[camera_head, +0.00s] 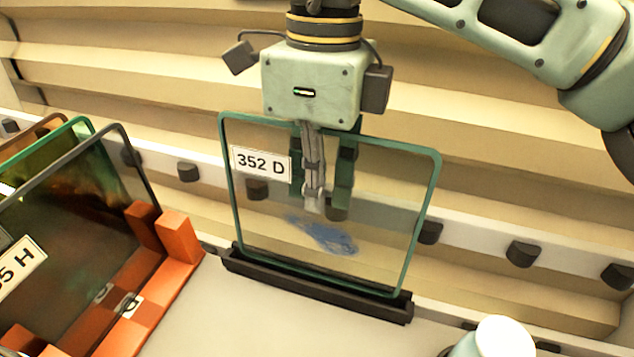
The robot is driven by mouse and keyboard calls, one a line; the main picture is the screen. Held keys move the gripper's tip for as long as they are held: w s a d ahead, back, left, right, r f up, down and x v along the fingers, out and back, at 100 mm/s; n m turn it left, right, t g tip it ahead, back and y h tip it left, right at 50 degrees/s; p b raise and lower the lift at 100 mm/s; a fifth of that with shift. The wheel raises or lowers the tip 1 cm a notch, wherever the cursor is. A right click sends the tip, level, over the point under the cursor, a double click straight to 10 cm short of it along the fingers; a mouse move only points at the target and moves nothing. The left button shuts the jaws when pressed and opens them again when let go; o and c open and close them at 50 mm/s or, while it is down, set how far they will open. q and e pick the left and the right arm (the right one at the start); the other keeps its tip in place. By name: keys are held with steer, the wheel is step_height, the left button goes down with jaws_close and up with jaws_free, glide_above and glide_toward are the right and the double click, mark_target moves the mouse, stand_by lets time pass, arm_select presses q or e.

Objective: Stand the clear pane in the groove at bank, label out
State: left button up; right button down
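The clear pane (385,215) has a green edge, a white label reading "352 D" at its upper left and a blue smear (325,236) near the middle. It is upright, with the label facing me. Its lower edge meets a black grooved rail (300,290); I cannot tell whether it is fully seated. My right gripper (320,195) points down over the pane's top edge. One finger is in front and the other shows through the glass behind, and it appears shut on the pane. My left gripper is not in view.
An orange rack (168,258) at left holds several tinted panes, including a dark one (85,215). Behind the clear pane are a pale rail with black knobs (523,253) and beige slats (150,75). A pale rounded object (498,338) is cut off at the lower right.

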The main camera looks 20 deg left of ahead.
steer(key=c, duration=1.9)
jaws_free()
steer(key=shift+s, duration=0.1)
steer(key=shift+o, duration=0.2)
steer(key=shift+f, duration=0.1)
step_height(320, 180, up, 12)
steer(key=w, duration=0.1)
steer(key=shift+w, duration=0.1)
